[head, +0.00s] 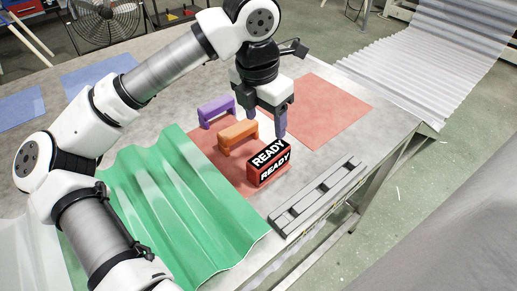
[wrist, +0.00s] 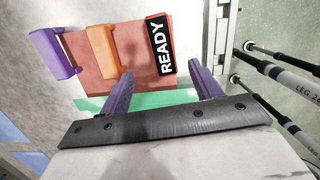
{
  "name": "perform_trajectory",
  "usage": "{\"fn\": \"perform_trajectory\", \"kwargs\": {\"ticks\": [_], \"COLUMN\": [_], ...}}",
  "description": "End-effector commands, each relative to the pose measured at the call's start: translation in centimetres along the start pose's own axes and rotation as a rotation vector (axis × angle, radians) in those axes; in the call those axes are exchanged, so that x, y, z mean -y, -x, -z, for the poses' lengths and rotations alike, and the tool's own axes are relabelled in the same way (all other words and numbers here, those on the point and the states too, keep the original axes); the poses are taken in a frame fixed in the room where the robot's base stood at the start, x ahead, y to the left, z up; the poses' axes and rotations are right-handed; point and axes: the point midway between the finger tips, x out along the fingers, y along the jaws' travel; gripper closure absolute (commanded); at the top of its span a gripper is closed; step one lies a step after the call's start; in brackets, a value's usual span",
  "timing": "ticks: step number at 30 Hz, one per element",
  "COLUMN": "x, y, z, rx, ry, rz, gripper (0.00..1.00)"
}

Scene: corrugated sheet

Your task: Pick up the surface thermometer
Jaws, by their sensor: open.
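I cannot tell for certain which item is the surface thermometer. A purple bridge-shaped piece (head: 217,108), an orange one (head: 238,134) and a red block with black READY labels (head: 268,164) stand in a row on a red mat (head: 232,173). The wrist view also shows the purple piece (wrist: 52,53), the orange piece (wrist: 103,52) and the READY block (wrist: 161,47). My gripper (head: 281,132) points down above the READY block, apart from it. In the wrist view my gripper (wrist: 162,76) has its two purple fingers spread, with nothing held between them.
A green corrugated sheet (head: 180,200) lies at front left. A slotted grey rail (head: 318,196) runs along the table's right edge. Another red mat (head: 322,108) is bare behind. A clear corrugated sheet (head: 430,75) extends at the back right. Blue mats (head: 98,72) lie at left.

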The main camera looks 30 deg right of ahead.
Motion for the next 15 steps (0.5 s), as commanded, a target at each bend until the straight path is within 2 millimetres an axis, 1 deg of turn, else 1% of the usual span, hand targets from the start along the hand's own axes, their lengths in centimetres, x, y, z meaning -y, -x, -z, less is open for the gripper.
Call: {"fn": "perform_trajectory", "kwargs": {"ticks": [2, 9, 12, 15], "x": [0.0, 0.1, 0.1, 0.1], "y": [-1.0, -5.7, -7.2, -8.1], "z": [0.0, 0.1, 0.0, 0.0], "rx": [-0.002, -0.001, -0.001, 0.0], "ry": [-0.001, -0.002, 0.0, 0.0], "rz": [0.003, 0.005, 0.003, 0.003], "gripper": [0.36, 0.36, 0.36, 0.36]}}
